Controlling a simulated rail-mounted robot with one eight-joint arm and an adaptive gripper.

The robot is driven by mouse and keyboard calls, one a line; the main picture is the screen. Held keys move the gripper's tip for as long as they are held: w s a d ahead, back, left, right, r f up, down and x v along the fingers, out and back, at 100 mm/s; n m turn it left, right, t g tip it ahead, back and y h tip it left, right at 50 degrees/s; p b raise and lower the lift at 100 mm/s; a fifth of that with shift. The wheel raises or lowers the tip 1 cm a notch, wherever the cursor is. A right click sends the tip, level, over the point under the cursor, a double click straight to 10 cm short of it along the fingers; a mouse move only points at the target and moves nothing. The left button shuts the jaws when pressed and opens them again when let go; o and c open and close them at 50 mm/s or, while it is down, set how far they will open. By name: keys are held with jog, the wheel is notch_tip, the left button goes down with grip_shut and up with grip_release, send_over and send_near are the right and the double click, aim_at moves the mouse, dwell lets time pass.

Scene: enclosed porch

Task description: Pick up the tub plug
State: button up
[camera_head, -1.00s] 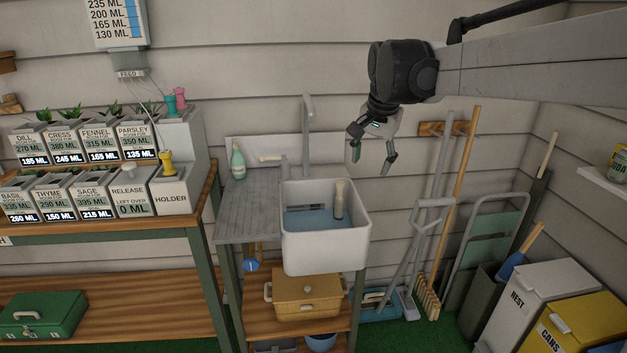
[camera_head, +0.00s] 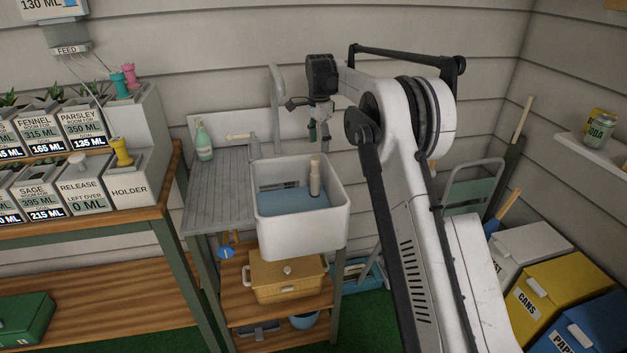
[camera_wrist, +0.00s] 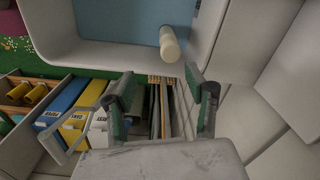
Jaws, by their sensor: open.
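A cream upright cylinder, which looks like the tub plug (camera_head: 315,178), stands in the white tub (camera_head: 302,236), rising out of blue water. In the wrist view the plug (camera_wrist: 170,44) is near the top, past the fingertips and close to the tub's wall (camera_wrist: 120,55). My gripper (camera_head: 318,137) hangs above the back of the tub, over the plug and apart from it. In the wrist view my gripper (camera_wrist: 160,78) is open, with nothing between its two fingers. The plug's lower part is under water.
A grey tap (camera_head: 277,100) rises behind the tub. A green bottle (camera_head: 204,143) stands on the grey drainboard (camera_head: 215,190) to the left. Bins (camera_head: 552,295) stand at the right, and a lidded yellow box (camera_head: 287,275) sits below the tub.

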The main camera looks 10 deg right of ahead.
aim_at(316, 176)
jog(key=shift+w+f, duration=0.7)
jog(key=shift+f, duration=0.1)
notch_tip(316, 176, down, 8)
jog(key=shift+f+b, duration=0.2)
jog(key=shift+b, duration=0.3)
jog(key=shift+w+a+f+b, duration=0.15)
jog(key=shift+f+b, duration=0.05)
jog(key=shift+f, duration=1.15)
jog(key=shift+w+a+f+b, duration=0.1)
jog(key=shift+f+b, duration=0.1)
jog(key=shift+f, duration=1.1)
jog(key=shift+c, duration=0.4)
grip_shut()
jog(key=shift+r, duration=0.1)
